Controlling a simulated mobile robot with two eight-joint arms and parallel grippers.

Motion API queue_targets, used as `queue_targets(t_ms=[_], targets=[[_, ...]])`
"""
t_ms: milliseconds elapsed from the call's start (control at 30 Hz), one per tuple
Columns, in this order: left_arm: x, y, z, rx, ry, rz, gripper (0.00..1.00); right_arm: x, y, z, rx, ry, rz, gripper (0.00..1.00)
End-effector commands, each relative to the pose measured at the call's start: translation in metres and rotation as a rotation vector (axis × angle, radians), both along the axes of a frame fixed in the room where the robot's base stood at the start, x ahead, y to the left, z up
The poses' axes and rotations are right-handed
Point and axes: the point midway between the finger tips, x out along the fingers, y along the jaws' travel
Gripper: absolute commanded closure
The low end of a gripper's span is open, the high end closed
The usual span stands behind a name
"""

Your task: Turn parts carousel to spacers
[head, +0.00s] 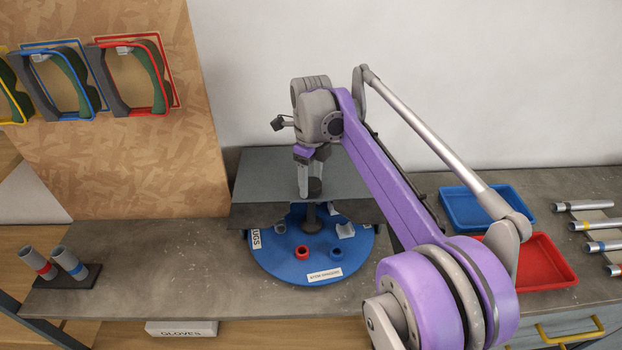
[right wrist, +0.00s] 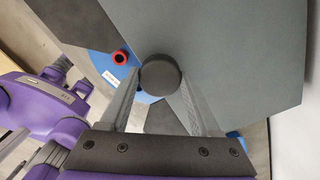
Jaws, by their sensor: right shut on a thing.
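The parts carousel is a round blue turntable (head: 290,269) on the grey bench, its back half hidden under a dark grey cover (head: 262,180). A white label reading LUGS (head: 256,239) is at its left edge. Another white label (head: 324,275) faces front, its small print hard to read. A red ring part (head: 302,252) and several grey parts sit on the disc. My right gripper (head: 309,188) is shut on the dark round knob (head: 316,187) above the carousel. In the right wrist view, the knob (right wrist: 160,75) sits between both fingertips. My left gripper is out of view.
A blue tray (head: 452,222) and a red tray (head: 548,285) stand at right, beside several marked tubes (head: 590,225). Two grey tubes stand in a dark holder (head: 70,282) at left. Bare bench lies left of the carousel.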

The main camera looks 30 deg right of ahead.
Motion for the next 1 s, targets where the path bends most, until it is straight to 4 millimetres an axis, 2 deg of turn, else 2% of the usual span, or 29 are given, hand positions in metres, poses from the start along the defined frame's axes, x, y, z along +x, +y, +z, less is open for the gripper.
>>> queue_targets(t_ms=[433, 1000], targets=[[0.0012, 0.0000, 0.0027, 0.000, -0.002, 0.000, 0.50, -0.0007, 0.0002, -0.0007, 0.001, 0.003, -0.141, 1.00], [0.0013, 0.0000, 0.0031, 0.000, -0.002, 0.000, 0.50, -0.0007, 0.0003, -0.0011, 0.001, 0.003, -0.172, 1.00]])
